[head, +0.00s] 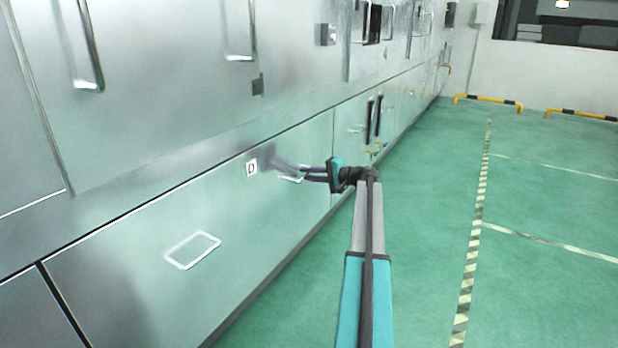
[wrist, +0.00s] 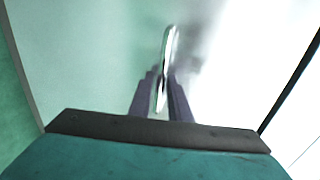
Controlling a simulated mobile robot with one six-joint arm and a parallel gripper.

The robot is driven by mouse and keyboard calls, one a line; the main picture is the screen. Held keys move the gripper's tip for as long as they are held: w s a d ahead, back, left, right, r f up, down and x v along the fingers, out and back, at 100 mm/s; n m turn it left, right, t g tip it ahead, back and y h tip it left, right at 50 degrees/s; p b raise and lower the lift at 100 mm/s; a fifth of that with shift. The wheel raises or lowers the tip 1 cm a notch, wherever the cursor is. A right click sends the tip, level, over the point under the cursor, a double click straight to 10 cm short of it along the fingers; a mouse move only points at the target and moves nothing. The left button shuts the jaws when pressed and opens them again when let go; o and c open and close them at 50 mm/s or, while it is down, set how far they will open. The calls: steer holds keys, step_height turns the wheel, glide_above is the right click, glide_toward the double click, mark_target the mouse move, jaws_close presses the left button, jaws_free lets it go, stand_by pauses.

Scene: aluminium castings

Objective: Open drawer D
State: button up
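Drawer D (head: 225,205) is a wide, low metal front with a white "D" label (head: 251,167). Its front looks flush with the neighbouring panels. Its handle (head: 291,179) is a pale bar, partly behind my gripper in the head view. My gripper (head: 303,173) reaches it from the right with two dark fingers. In the wrist view the handle (wrist: 169,48) is a shiny bar running between my fingers (wrist: 162,80), one on each side. The fingers stand close together and look shut on it, with no clear gap. The exact contact is hard to see.
A pale rectangular outline (head: 193,250) shows on the metal front, left of the label. Upper doors with bar handles (head: 240,57) stand above. The green floor (head: 430,220) to the right is clear, with striped lines. Yellow-black barriers (head: 488,102) stand at the far wall.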

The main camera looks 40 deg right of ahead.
jaws_close()
stand_by(0.3)
